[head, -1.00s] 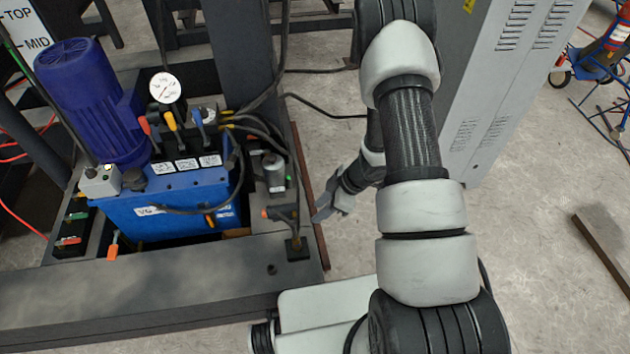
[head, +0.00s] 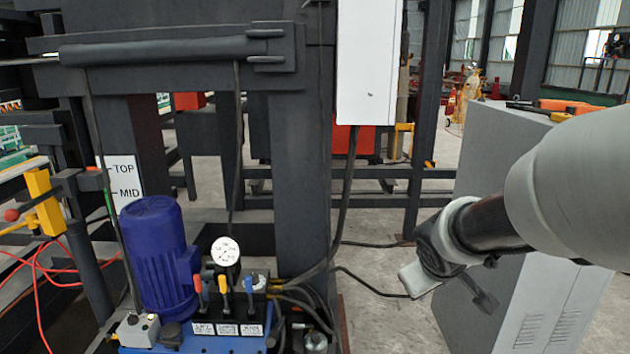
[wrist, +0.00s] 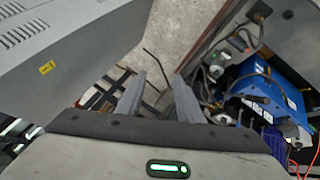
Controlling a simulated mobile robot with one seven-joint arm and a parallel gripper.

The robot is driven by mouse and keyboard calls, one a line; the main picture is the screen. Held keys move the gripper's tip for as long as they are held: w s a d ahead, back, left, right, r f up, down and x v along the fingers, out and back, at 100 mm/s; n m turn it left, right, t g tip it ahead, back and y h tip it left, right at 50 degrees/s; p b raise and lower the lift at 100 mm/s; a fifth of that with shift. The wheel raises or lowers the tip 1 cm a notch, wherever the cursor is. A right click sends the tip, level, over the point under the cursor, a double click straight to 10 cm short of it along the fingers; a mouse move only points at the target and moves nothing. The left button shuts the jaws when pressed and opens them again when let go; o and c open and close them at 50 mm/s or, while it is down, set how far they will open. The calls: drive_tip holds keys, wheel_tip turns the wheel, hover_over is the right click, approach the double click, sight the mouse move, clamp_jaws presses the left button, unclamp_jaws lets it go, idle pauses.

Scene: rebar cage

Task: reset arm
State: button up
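My gripper (wrist: 159,76) shows in the wrist view with its two grey fingers apart and nothing between them. In the head view my arm reaches in from the right, and its end hangs in front of the grey cabinet (head: 510,170), right of the hydraulic power unit. Its fingers are only partly visible there. The power unit has a blue motor (head: 160,260), a round white gauge (head: 225,251) and red, yellow and blue levers (head: 222,284). Its blue tank (wrist: 262,88) shows at the right of the wrist view, apart from my gripper.
A dark steel post (head: 300,170) stands behind the power unit, with a white box (head: 366,60) beside it. A TOP/MID sign (head: 124,182) is at left. Red hoses (head: 42,285) lie at far left. Cables cross the floor between post and cabinet.

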drive_tip(key=s+a+r+m+g+y, duration=0.1)
drive_tip(key=s+a+r+m, duration=0.2)
drive_tip(key=s, duration=0.7)
drive_tip(key=s+a+r+m+y, duration=0.1)
drive_tip(key=s+a+r+y, duration=0.1)
drive_tip(key=s+a+r, duration=0.5)
drive_tip(key=s+d+r+p, duration=0.1)
drive_tip(key=s+r+p, duration=0.2)
drive_tip(key=r+p, duration=1.3)
drive_tip(key=p, duration=0.3)
drive_tip(key=shift+p, duration=0.4)
